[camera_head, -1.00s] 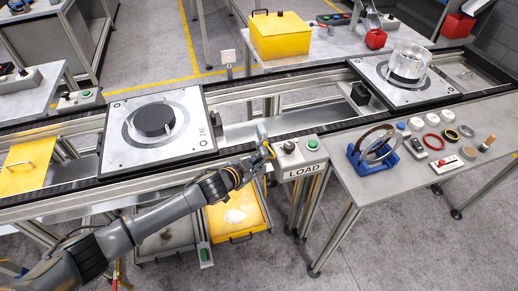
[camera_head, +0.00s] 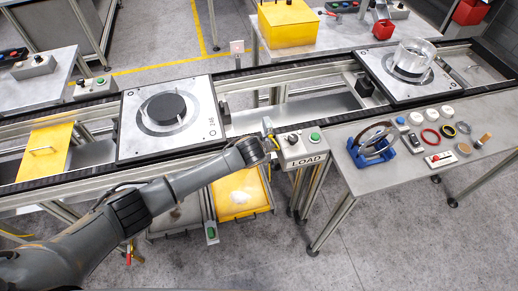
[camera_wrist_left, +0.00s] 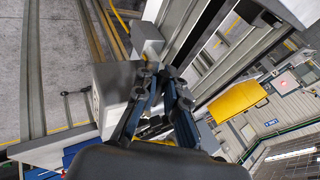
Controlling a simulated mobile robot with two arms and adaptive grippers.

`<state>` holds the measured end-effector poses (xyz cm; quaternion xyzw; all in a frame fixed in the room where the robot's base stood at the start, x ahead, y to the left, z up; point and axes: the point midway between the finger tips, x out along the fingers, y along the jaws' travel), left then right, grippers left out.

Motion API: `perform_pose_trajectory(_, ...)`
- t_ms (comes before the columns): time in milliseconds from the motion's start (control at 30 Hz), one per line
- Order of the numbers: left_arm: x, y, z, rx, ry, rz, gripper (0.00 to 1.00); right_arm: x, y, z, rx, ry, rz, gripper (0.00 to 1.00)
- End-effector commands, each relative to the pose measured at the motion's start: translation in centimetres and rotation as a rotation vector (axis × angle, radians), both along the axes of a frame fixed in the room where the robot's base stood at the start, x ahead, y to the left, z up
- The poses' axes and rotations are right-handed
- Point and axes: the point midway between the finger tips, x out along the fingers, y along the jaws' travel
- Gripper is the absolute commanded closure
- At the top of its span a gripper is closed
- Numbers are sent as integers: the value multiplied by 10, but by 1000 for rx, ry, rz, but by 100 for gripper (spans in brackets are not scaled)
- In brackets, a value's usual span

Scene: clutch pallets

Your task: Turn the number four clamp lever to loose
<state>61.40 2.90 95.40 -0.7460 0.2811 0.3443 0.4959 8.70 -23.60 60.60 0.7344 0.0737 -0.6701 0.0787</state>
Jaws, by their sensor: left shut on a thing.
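My left gripper (camera_head: 272,138) is at the front rail of the conveyor, just left of the LOAD box. It is shut on a small grey and yellow upright piece (camera_head: 267,126), which looks like the clamp lever. No number on it is readable, and the fingers hide much of it. In the left wrist view, the fingers (camera_wrist_left: 160,75) come together at a small, partly hidden piece. Whether the lever stands at loose or tight cannot be told. My right gripper is not in view.
The LOAD box (camera_head: 307,160) with a black knob and green button is close right of my gripper. A pallet (camera_head: 135,130) with a black disc lies left. A yellow tray (camera_head: 238,208) is below. A table (camera_head: 400,180) with a blue stand is at right.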

Motion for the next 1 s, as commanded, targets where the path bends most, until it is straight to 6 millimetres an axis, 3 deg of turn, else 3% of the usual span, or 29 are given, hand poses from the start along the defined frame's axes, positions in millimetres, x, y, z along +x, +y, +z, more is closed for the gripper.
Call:
perform_pose_trajectory(500, -1, 1, 0, 20, 7, 1, 100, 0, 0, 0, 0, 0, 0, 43)
perform_pose_trajectory(533, -1, 1, 0, 19, 7, 1, 85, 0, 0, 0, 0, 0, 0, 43)
perform_pose_trajectory(567, -1, 1, 0, 19, 7, 1, 80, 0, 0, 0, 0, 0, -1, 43)
perform_pose_trajectory(1000, -4, 0, 6, 17, 6, 0, 80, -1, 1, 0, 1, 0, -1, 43)
